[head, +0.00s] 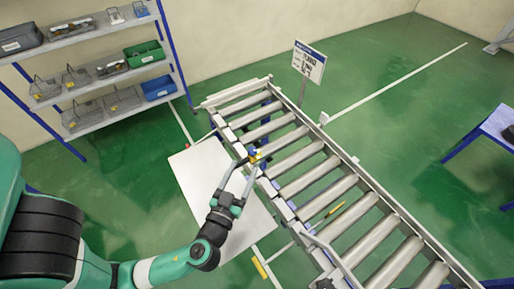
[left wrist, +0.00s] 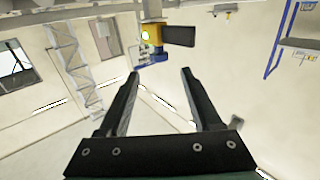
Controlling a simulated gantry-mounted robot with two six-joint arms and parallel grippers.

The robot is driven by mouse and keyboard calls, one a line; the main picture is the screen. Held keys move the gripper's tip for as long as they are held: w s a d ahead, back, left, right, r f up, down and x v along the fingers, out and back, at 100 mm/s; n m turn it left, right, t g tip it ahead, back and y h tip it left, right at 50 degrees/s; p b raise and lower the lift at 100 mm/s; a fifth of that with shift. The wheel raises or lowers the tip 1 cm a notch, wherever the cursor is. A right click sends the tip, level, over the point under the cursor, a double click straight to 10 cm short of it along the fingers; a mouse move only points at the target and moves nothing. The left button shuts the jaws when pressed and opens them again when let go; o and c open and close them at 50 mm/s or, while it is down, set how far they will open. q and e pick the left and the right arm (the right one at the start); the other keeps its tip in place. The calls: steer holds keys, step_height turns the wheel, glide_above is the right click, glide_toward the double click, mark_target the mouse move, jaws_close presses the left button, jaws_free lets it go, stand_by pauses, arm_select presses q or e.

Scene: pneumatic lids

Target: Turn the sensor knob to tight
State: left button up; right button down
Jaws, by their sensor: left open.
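The sensor (head: 254,155) is a small yellow and blue unit on the near side rail of the roller conveyor. In the left wrist view the sensor (left wrist: 152,34) shows a yellow body, a blue part and a black block on its right. Which part is the knob, and how it is turned, I cannot tell. My left gripper (head: 246,167) is open, its fingers pointing at the sensor. In the left wrist view the fingers of the left gripper (left wrist: 160,73) are apart with nothing between them, and the sensor appears beyond the tips. My right gripper is not in view.
The roller conveyor (head: 303,160) runs from upper left to lower right. A pale board (head: 200,175) lies left of it. A sign (head: 309,62) stands behind the conveyor. Shelves with wire baskets and bins (head: 145,52) stand at the left. A table (head: 495,128) is at the right.

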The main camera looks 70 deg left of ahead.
mark_target(250, 153)
arm_select(q)
steer(key=b+x, duration=0.1)
steer(key=x, duration=0.2)
steer(key=shift+a, duration=0.15)
steer(key=p+x, duration=0.2)
steer(key=x, duration=0.5)
steer(key=shift+w+a+r, duration=0.15)
steer(key=shift+w+a, duration=0.1)
steer(key=shift+w, duration=0.1)
steer(key=shift+w+a, duration=0.2)
steer(key=shift+c, duration=0.2)
jaws_close()
